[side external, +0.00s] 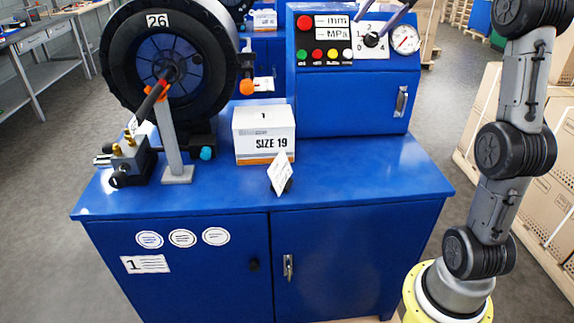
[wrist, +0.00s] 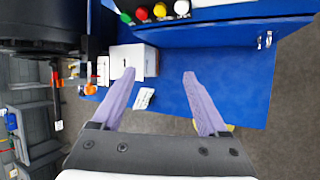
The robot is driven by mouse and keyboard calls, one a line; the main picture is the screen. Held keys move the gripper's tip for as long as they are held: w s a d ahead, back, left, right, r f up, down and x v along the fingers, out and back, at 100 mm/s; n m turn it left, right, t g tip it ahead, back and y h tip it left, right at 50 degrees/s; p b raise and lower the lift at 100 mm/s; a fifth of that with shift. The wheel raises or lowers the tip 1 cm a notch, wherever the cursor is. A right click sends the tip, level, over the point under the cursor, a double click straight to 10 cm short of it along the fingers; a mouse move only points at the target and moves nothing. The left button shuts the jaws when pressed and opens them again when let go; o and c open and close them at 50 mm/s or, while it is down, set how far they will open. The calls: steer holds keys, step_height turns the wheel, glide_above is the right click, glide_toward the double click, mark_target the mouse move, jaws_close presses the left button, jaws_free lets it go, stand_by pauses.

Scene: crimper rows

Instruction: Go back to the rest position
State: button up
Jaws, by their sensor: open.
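My gripper (wrist: 158,75) is open and empty, its two purple fingers spread apart in the wrist view. In the side view only its fingers (side external: 388,16) show, at the top edge by the control panel (side external: 350,85) and close to the black selector knob (side external: 371,40). I cannot tell whether a finger touches the knob. The rest of the gripper is out of that frame. My arm stands at the right of the blue cabinet.
A white SIZE 19 box (side external: 263,136) and a tilted white card (side external: 281,172) stand on the blue bench top (side external: 350,170). A large black crimper head (side external: 125,30) marked 26 is at left. Cardboard boxes (side external: 470,120) stand at right. The bench's right front is clear.

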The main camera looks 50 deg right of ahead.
steer(key=w+a+r+n+t+y, duration=0.1)
steer(key=a+r+t+y, duration=0.1)
steer(key=a+r, duration=0.35)
steer(key=w+a+r+t+y, duration=0.1)
steer(key=w+a+r+t, duration=0.1)
steer(key=a, duration=0.7)
steer(key=w+a+r+n+t+y, duration=0.1)
steer(key=a+r+t+y, duration=0.15)
steer(key=a, duration=0.45)
steer(key=s+a+r+m+t, duration=0.5)
steer(key=a+r+m+t, duration=0.1)
steer(key=a+r+m, duration=0.15)
steer(key=s+d+f+m+g+h, duration=0.25)
steer(key=s+f+m+h, duration=0.2)
steer(key=f+m, duration=0.45)
steer(key=s+d+f+m+g+h, duration=0.25)
steer(key=s+f+m, duration=0.35)
steer(key=f, duration=0.5)
steer(key=s+a+f+m+g+y, duration=0.1)
steer(key=s+f+g, duration=0.3)
steer(key=f, duration=0.4)
steer(key=s+a+f+m+g+y, duration=0.1)
steer(key=s+a+f+m+g, duration=0.2)
steer(key=f, duration=0.6)
steer(key=s+g, duration=0.2)
steer(key=s, duration=0.1)
steer(key=shift+a+m, duration=0.2)
steer(key=shift+m, duration=0.15)
